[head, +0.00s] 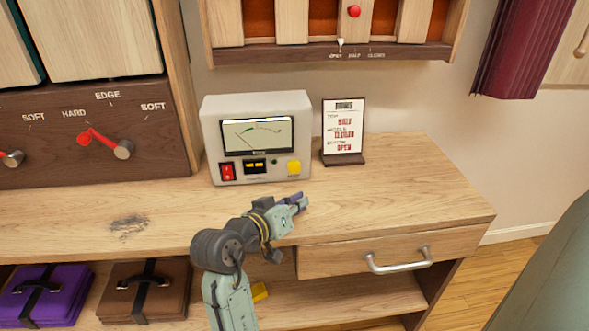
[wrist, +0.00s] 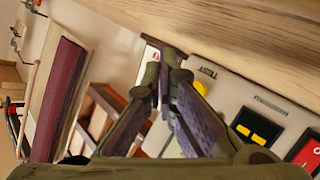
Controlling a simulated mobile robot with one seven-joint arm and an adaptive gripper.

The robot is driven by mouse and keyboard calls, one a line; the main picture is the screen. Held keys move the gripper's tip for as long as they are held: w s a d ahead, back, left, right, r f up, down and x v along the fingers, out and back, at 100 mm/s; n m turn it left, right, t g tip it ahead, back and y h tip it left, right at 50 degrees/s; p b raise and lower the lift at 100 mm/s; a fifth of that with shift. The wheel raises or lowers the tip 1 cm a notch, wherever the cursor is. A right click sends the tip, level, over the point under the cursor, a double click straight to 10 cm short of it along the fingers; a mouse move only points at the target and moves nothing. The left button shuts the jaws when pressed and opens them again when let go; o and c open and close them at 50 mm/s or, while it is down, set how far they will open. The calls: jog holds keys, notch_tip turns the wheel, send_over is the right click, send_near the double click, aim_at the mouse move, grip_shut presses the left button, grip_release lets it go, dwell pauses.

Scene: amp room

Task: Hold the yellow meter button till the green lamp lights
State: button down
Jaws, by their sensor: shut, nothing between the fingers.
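The pale meter box (head: 208,125) stands at the back of the wooden desk, with a needle dial, a red switch (head: 227,172) and a yellow-barred window (head: 255,166). Its round yellow button (head: 294,167) is at the lower right of its face. My gripper (head: 302,202) is shut and empty, in front of and below the button, apart from it. In the wrist view the shut fingers (wrist: 164,78) are beside the meter's face, with the yellow button (wrist: 201,88) just right of the tips. I see no lit green lamp; a small dark spot beside the window is too small to identify.
A framed sign (head: 343,130) stands close to the right of the meter. The desk top (head: 400,185) is clear at right. A drawer with a metal handle (head: 398,262) is below. A panel with red-handled knobs (head: 95,140) is at left.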

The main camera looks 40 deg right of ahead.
jog(key=shift+w+d, duration=0.65)
jog(key=shift+w, duration=0.4)
jog(key=shift+w+d, duration=0.65)
jog(key=shift+w, duration=0.35)
jog(key=shift+w+d, duration=0.65)
jog(key=shift+w, duration=0.4)
jog(key=shift+w, duration=0.1)
jog(key=shift+w+d, duration=0.2)
jog(key=shift+w, duration=0.05)
jog(key=shift+w+d, duration=0.25)
jog(key=shift+w, duration=0.25)
dwell(2.6)
jog(key=shift+s+a+p, duration=0.3)
jog(key=shift+s+a, duration=0.15)
jog(key=shift+s, duration=0.4)
jog(key=shift+s+a+p, duration=0.1)
jog(key=shift+s+a, duration=0.35)
jog(key=shift+s, duration=0.25)
jog(key=shift+s+a+p, duration=0.15)
jog(key=shift+s+a, duration=0.3)
jog(key=shift+s, duration=0.3)
jog(key=shift+s+a+p, duration=0.1)
jog(key=shift+s+a, duration=0.35)
jog(key=shift+s, duration=0.25)
